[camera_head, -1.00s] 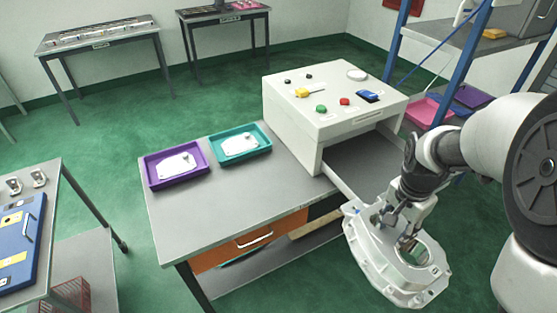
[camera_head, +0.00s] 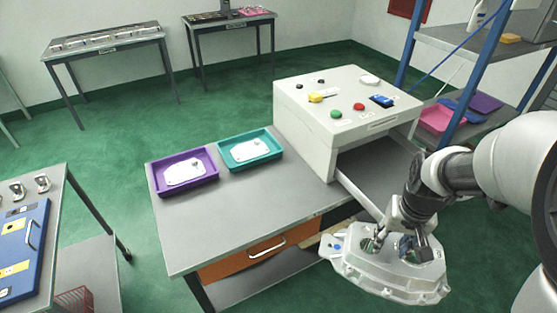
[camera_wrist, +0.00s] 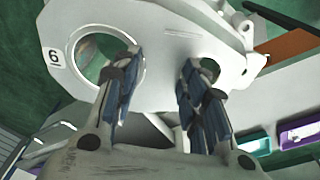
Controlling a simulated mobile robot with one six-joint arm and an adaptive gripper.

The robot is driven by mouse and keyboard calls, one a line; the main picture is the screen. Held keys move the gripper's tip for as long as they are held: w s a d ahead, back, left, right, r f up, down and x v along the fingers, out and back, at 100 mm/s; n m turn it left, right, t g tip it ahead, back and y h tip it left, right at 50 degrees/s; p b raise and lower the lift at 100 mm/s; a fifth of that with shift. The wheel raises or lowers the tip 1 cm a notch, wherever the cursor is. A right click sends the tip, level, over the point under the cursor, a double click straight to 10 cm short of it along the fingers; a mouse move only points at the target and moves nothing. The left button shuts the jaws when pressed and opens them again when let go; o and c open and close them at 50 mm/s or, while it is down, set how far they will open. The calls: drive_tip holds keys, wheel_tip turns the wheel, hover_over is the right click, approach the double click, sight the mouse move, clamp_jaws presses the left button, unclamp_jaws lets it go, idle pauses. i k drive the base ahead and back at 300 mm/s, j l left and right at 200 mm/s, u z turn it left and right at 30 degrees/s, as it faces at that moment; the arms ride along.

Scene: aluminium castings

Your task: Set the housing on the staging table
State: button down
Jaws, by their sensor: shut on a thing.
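The housing (camera_head: 352,266) is a large pale metal casting with round openings. My gripper (camera_head: 399,244) is shut on it and holds it in the air beside the right front of the near grey table (camera_head: 235,225). In the wrist view the housing (camera_wrist: 170,28) fills the upper middle, with a "6" mark at its left. The blue-padded fingers of my gripper (camera_wrist: 160,70) reach to its wall between two openings. I cannot tell which table is the staging table; the near one has bare top at its front.
A purple tray (camera_head: 158,181) and a teal tray (camera_head: 232,164), each with a pale part, stand at the table's back left. A white box (camera_head: 310,135) with coloured buttons and an open front bay stands at its right. A blue-posted shelf (camera_head: 478,60) is behind.

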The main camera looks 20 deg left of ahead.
sight(246, 207)
drive_tip(key=i+j, duration=0.1)
drive_tip(key=j, duration=0.3)
drive_tip(key=i+j+u, duration=0.1)
drive_tip(key=j, duration=0.3)
drive_tip(key=i+j, duration=0.1)
drive_tip(key=j, duration=0.3)
drive_tip(key=i+j+u, duration=0.15)
drive_tip(key=j, duration=0.25)
drive_tip(key=i+j, duration=0.1)
drive_tip(key=j, duration=0.3)
drive_tip(key=i+j+u, duration=0.1)
drive_tip(key=j, duration=0.3)
